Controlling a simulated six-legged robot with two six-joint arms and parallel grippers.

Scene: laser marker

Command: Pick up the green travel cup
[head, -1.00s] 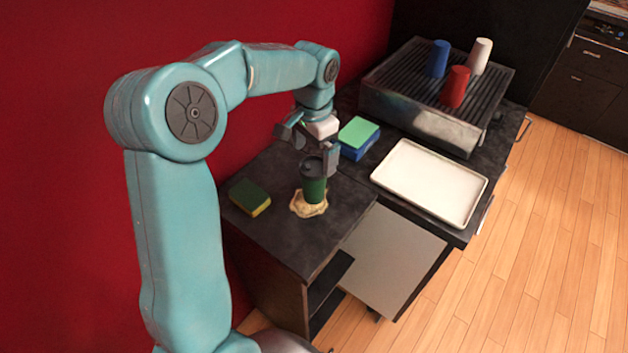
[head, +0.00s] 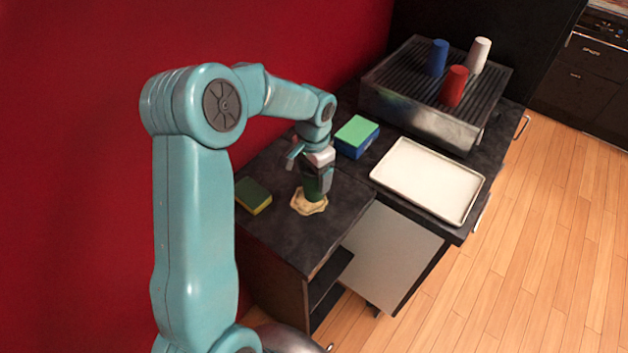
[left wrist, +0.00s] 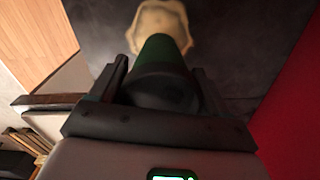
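The green travel cup with a dark lid stands upright on a beige spill on the dark counter; its green side shows in the left wrist view (left wrist: 163,52), and the lid fills the space between the fingers. In the head view my gripper hides most of the cup. My left gripper (head: 318,176) points down around the cup's upper part, one finger on either side, and it also shows in the left wrist view (left wrist: 160,92). The fingers are very close to the cup; I cannot tell whether they press on it. My right gripper is not in view.
A green-and-yellow sponge (head: 253,195) lies left of the cup. A green-and-blue sponge stack (head: 357,137) sits behind it. A white tray (head: 428,180) lies to the right. A ribbed metal rack (head: 405,80) holds blue, red and white cups. A red wall stands close on the left.

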